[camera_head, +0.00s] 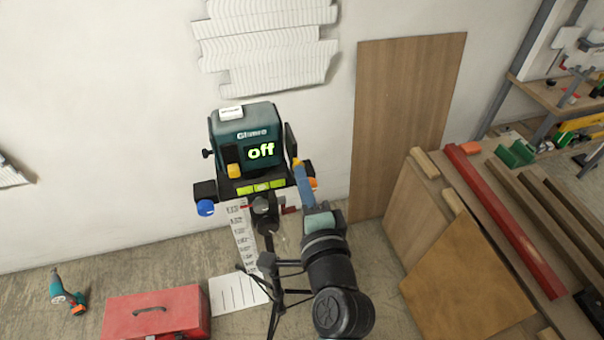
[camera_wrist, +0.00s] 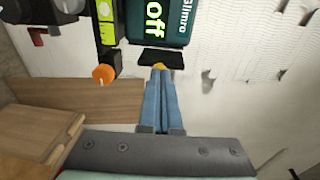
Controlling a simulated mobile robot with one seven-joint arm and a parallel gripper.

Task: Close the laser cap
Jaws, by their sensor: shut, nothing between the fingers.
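The laser level (camera_head: 243,140) is a teal box on a tripod, with a lit green "off" on its front; it also shows in the wrist view (camera_wrist: 160,20). A dark flap (camera_head: 291,142), which looks like the laser cap, stands at the laser's right side, seemingly angled out from the body; in the wrist view it is a dark strip (camera_wrist: 161,57). My gripper (camera_head: 299,168) has blue fingers pressed together, with nothing between them. In the wrist view the fingertips (camera_wrist: 159,70) are just beside the flap and a small yellow part; I cannot tell if they touch.
Blue (camera_head: 205,208) and orange (camera_wrist: 104,74) knobs stick out from the laser's base. The tripod (camera_head: 270,262) stands below, near my arm. A wooden board (camera_head: 405,120) leans on the wall. A red toolbox (camera_head: 155,312) and a drill (camera_head: 66,290) are on the floor.

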